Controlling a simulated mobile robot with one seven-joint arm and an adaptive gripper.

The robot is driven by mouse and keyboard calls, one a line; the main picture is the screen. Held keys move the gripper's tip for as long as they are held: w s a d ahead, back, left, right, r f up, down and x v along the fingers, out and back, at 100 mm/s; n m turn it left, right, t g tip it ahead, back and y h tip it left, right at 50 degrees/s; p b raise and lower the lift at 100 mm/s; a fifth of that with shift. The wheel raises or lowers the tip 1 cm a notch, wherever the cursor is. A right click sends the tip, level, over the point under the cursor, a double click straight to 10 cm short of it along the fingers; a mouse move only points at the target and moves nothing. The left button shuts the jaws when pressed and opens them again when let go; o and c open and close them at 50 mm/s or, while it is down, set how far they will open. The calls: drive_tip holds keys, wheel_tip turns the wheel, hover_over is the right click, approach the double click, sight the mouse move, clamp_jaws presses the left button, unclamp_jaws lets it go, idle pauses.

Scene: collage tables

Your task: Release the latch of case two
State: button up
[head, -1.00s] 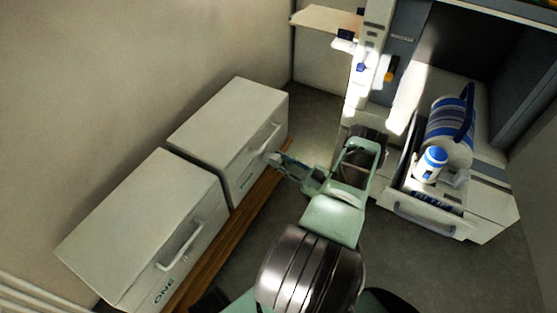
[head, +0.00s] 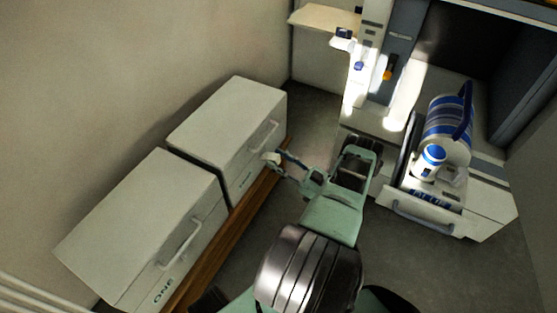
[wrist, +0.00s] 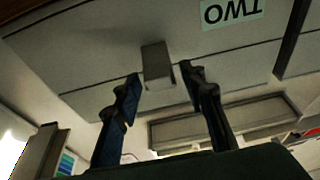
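Case two (head: 228,115) is a closed white box with a front handle, the farther of two on the left. In the wrist view its front face (wrist: 100,45) shows the upside-down label TWO (wrist: 231,12). A small grey block, seemingly the latch (wrist: 157,64), sticks out from that face. The case's bar handle (wrist: 215,124) also shows there. My gripper (wrist: 161,73) is open, with one dark blue finger on each side of the latch in the picture. I cannot tell whether either touches it. In the head view my gripper (head: 277,157) is at the case's front, and the latch cannot be made out.
Case one (head: 145,225), white with a handle, stands nearer on the same wooden shelf (head: 236,228). To the right is an open drawer (head: 430,214), with a blue-striped canister (head: 445,130) and a small blue-and-white container (head: 430,161) there. Grey floor lies between.

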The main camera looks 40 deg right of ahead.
sight(278, 159)
wheel_tip(278, 159, up, 10)
idle(0.7)
idle(0.5)
